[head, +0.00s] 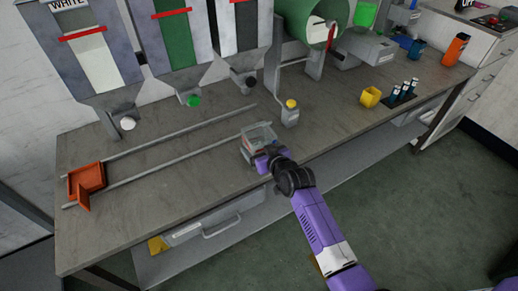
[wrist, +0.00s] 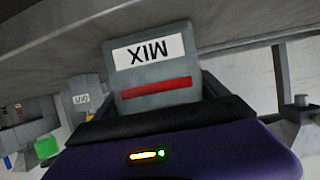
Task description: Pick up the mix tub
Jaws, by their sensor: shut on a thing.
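The mix tub (head: 259,134) is a small clear-grey open tub near the front right end of the two rails on the bench. In the wrist view the tub (wrist: 152,72) fills the space in front of my gripper, with a white MIX label, upside down in the picture, and a red stripe. My gripper (head: 262,155) is at the tub's near side, shut on it. In the wrist view the black jaws (wrist: 160,118) meet the tub's lower edge. I cannot tell whether the tub touches the bench.
Two rails (head: 165,148) run left to an orange tray (head: 87,181). Hoppers with a white outlet (head: 128,123) and a green outlet (head: 194,101) hang above. A yellow-topped post (head: 290,112) stands just right of the tub. A yellow cup (head: 370,97) is farther right.

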